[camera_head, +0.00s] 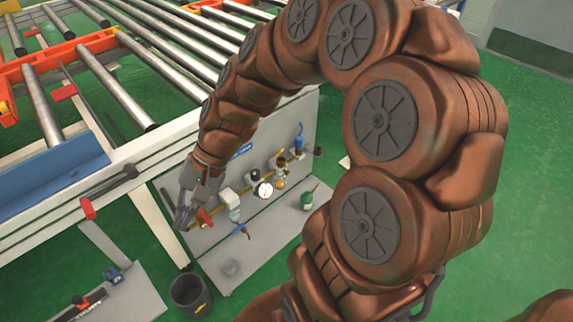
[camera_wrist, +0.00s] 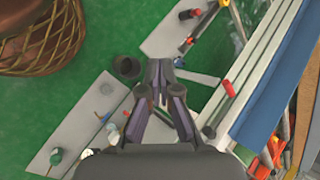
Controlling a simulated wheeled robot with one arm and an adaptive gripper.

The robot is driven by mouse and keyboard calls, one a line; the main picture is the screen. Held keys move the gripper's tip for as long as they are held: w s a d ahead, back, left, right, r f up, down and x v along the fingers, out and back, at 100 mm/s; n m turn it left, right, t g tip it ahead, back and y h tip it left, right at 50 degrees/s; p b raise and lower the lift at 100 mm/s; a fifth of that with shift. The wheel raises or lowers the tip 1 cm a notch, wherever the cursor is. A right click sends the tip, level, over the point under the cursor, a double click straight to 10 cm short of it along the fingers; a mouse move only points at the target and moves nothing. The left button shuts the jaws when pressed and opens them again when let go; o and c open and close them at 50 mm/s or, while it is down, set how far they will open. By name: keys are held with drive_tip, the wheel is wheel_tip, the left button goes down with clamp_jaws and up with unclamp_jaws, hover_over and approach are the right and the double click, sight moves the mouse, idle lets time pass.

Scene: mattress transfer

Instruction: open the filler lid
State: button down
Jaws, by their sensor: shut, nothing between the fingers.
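No filler lid can be made out for certain. A grey panel stand (camera_head: 290,136) under the roller table carries a brass-coloured pipe with a white unit and clear bowl (camera_head: 231,201), a round gauge (camera_head: 263,189), a red handle (camera_head: 204,216) and a blue-topped fitting (camera_head: 299,142). My gripper (camera_head: 183,218) is at the left end of this pipe, close to the red handle in the picture; I cannot tell whether they touch. In the wrist view my gripper (camera_wrist: 160,76) points away with its fingers together and nothing between them.
A green bottle (camera_head: 308,199) stands on the stand's base, which also shows in the wrist view (camera_wrist: 85,112). A black bin (camera_head: 190,294) is on the green floor at lower left. The roller table (camera_head: 160,150) stands above and left. Tools lie on a grey plate (camera_head: 130,297).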

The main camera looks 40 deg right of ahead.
drive_tip(key=w+d+f+m+t+y+b, duration=0.1)
drive_tip(key=w+d+f+m+t+b, duration=0.25)
drive_tip(key=w+d, duration=0.2)
drive_tip(key=w+d+f+m+t+y+b, duration=0.2)
drive_tip(key=w+d+f+m+b, duration=0.15)
drive_tip(key=w, duration=0.35)
drive_tip(key=w+d+f+m+t+h+b, duration=0.1)
drive_tip(key=w+d+f+m+t+b, duration=0.2)
drive_tip(key=d, duration=0.4)
drive_tip(key=w+d+f+m+t+h+b, duration=0.1)
drive_tip(key=d+f+m+t, duration=0.1)
drive_tip(key=d+f+m, duration=0.4)
drive_tip(key=s+d+f+m+t+h+b, duration=0.1)
drive_tip(key=s+d+f+m+h+b, duration=0.2)
drive_tip(key=d+f, duration=0.45)
drive_tip(key=s+d+f+m+t+h+b, duration=0.2)
drive_tip(key=d+f+m+h, duration=0.3)
drive_tip(key=d, duration=0.6)
drive_tip(key=s+d+f+m+t+h+b, duration=0.1)
drive_tip(key=s+d+f+m+b, duration=0.3)
drive_tip(key=d, duration=0.6)
drive_tip(key=b, duration=0.2)
approach(281, 152)
wheel_tip(281, 152, down, 4)
drive_tip(key=w, duration=0.3)
drive_tip(key=shift+w+r+m+b, duration=0.4)
drive_tip(key=shift+w+r+b, duration=0.15)
drive_tip(key=shift+w+r, duration=0.6)
drive_tip(key=shift+w, duration=0.3)
